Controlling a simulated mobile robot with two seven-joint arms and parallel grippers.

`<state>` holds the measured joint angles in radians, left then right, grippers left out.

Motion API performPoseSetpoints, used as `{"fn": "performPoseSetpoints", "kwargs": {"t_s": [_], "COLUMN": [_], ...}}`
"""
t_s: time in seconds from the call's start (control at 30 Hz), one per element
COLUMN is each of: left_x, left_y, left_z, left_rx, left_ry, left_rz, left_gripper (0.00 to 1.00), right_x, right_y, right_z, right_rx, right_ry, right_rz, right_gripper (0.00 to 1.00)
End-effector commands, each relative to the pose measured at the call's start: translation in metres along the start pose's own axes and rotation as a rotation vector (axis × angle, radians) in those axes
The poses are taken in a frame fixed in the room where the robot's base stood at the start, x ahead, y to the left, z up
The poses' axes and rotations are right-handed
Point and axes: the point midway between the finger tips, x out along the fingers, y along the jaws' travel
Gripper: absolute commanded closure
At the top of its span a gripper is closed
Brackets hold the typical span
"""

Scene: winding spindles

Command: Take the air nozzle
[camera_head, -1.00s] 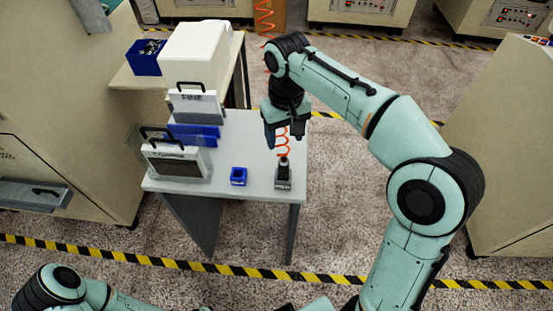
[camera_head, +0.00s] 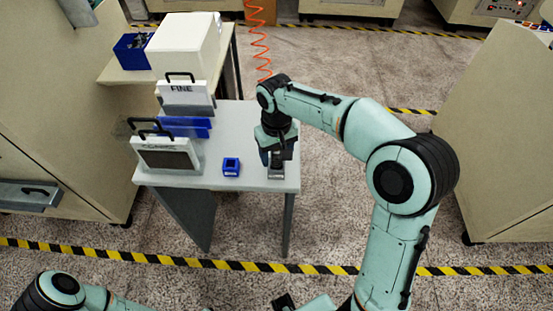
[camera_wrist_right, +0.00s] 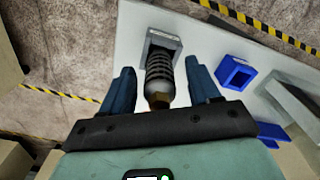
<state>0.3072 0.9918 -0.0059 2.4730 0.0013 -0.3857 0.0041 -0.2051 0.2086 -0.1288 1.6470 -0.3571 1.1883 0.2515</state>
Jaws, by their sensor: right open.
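The air nozzle (camera_wrist_right: 159,76) is a dark ribbed cylinder with a brass end, standing in a grey holder (camera_head: 276,175) at the table's front right corner. In the right wrist view it lies between the two blue fingers of my right gripper (camera_wrist_right: 160,88), with a gap on each side. My right gripper (camera_head: 273,157) is open and pointing down over the nozzle, hiding most of it in the head view. The orange coiled hose (camera_head: 258,40) hangs down behind my right wrist. My left arm shows at the bottom left, but its gripper is not in view.
A small blue box (camera_head: 231,167) stands on the table (camera_head: 235,130) left of the holder. A case marked FINE (camera_head: 184,93), a second case (camera_head: 168,154) and a blue tray (camera_head: 185,127) stand further left. The table middle is clear.

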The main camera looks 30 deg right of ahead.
Motion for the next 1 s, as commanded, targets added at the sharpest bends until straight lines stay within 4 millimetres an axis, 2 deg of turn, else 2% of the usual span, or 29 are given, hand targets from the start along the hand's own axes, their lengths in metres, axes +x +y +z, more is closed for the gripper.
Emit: {"fn": "performPoseSetpoints", "kwargs": {"t_s": [0.17, 0.37, 0.77, 0.87, 1.0], "left_x": [0.000, 0.000, -0.002, -0.003, -0.008], "left_y": [0.000, 0.000, 0.001, 0.002, 0.004], "left_z": [0.000, 0.000, -0.001, -0.001, -0.003], "left_rx": [0.000, 0.000, 0.000, 0.001, 0.002], "left_ry": [0.000, 0.000, 0.001, 0.002, 0.005], "left_rz": [0.000, 0.000, 0.000, 0.001, 0.002], "left_gripper": [0.57, 0.57, 0.57, 0.57, 0.57], "right_x": [0.000, 0.000, -0.006, -0.015, -0.037], "right_y": [0.000, 0.000, 0.000, 0.000, 0.000], "right_z": [0.000, 0.000, -0.001, -0.001, -0.001], "right_rx": [0.001, 0.001, 0.001, 0.001, 0.001], "right_ry": [0.000, 0.000, 0.002, 0.003, 0.004], "right_rz": [0.000, 0.000, 0.000, 0.000, -0.001], "right_gripper": [0.39, 1.00, 1.00, 1.00, 1.00]}}
